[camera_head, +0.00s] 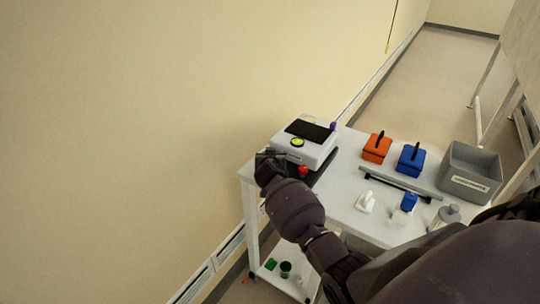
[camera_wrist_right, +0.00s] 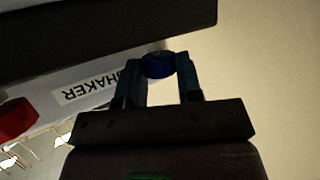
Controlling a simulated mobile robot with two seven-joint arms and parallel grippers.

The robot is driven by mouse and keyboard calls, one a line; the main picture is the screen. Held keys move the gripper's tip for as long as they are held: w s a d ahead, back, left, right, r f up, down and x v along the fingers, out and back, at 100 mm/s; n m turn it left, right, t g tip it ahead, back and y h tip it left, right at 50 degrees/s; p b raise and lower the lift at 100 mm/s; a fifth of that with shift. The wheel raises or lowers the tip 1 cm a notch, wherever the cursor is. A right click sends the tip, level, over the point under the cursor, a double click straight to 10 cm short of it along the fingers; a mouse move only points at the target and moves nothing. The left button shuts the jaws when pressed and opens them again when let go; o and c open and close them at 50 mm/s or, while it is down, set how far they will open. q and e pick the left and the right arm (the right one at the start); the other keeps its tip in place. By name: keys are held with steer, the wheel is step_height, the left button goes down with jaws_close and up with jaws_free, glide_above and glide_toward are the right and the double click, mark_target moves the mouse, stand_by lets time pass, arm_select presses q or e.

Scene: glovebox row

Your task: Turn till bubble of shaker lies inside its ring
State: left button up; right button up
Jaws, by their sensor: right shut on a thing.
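The shaker (camera_head: 318,150) is a white box with a black top, standing at the left end of the white table. Its round yellow-green bubble level (camera_head: 297,142) is on its top; the bubble and ring are too small to tell apart. My right gripper (camera_head: 266,157) is at the shaker's near left corner. In the right wrist view, its fingers (camera_wrist_right: 158,76) are shut on a blue knob (camera_wrist_right: 157,66) beside the "SHAKER" label (camera_wrist_right: 88,90). A red knob (camera_head: 303,170) is at another corner, also in the right wrist view (camera_wrist_right: 14,119). My left gripper is out of view.
On the table (camera_head: 345,196) stand an orange box (camera_head: 376,149), a blue box (camera_head: 411,161), a grey bin (camera_head: 468,186), and a white bottle (camera_head: 365,203). A purple knob (camera_head: 333,126) shows at the shaker's back. A wall rises close on the left.

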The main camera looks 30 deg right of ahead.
steer(key=shift+s+d+n+t+y, duration=0.15)
steer(key=shift+n+t+y, duration=0.25)
steer(key=shift+n+y, duration=0.5)
steer(key=o, duration=0.9)
steer(key=shift+o, duration=0.2)
